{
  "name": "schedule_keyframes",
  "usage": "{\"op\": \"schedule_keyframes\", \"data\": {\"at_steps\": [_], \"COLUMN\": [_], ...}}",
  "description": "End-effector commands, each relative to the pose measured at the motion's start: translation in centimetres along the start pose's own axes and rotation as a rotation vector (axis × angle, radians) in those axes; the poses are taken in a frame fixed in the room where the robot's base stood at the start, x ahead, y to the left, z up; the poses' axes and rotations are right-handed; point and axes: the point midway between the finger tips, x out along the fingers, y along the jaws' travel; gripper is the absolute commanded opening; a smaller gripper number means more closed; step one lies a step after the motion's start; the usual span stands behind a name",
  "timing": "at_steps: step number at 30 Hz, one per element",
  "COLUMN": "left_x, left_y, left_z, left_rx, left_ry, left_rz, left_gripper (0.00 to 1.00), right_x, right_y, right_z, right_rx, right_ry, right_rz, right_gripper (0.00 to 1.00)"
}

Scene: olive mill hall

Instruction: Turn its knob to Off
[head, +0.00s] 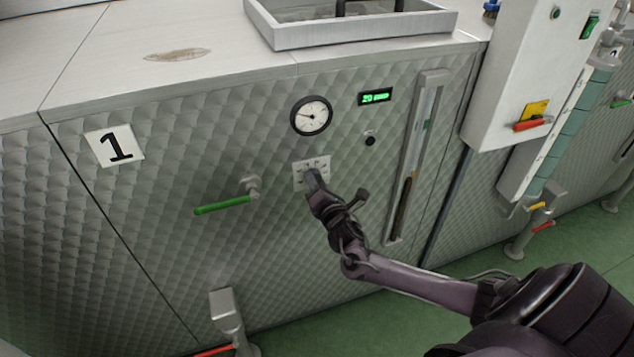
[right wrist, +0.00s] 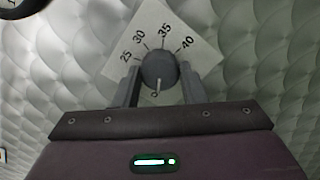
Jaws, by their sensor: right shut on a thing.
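The knob (right wrist: 158,66) is a dark grey round knob on a white square dial plate (right wrist: 185,42) marked 25, 30, 35 and 40. A pale line shows on the knob's lower part, pointing down in the right wrist view, with a small mark below it that I cannot read surely. My right gripper (right wrist: 160,80) has one finger on each side of the knob and is shut on it. In the head view the right gripper (head: 312,181) covers the knob and the lower part of the plate (head: 301,172). My left gripper is not in view.
On the quilted metal front of machine 1 are a round gauge (head: 311,116), a green display (head: 375,97), a small black button (head: 370,141), a green lever (head: 222,205) and a vertical sight tube (head: 413,160). A white cabinet (head: 520,70) with a red handle stands to the right.

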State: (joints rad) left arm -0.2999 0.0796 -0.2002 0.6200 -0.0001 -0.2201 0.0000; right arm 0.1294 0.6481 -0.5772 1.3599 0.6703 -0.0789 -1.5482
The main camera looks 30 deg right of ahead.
Motion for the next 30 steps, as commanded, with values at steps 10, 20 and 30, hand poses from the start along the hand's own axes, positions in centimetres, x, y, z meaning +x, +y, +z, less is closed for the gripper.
{"op": "schedule_keyframes", "data": {"at_steps": [10,20,30], "left_x": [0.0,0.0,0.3], "left_y": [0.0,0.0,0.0], "left_z": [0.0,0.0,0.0], "left_rx": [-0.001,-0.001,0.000], "left_ry": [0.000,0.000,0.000], "left_rz": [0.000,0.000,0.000], "left_gripper": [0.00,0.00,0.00], "right_x": [-0.1,0.0,-1.8], "right_y": [-0.1,-0.1,-0.2], "right_z": [-0.1,-0.1,-0.2], "right_rx": [-0.008,-0.006,-0.006], "right_ry": [0.003,0.002,0.005], "right_rz": [-0.002,-0.001,-0.002], "right_gripper": [0.15,0.59,0.59]}}
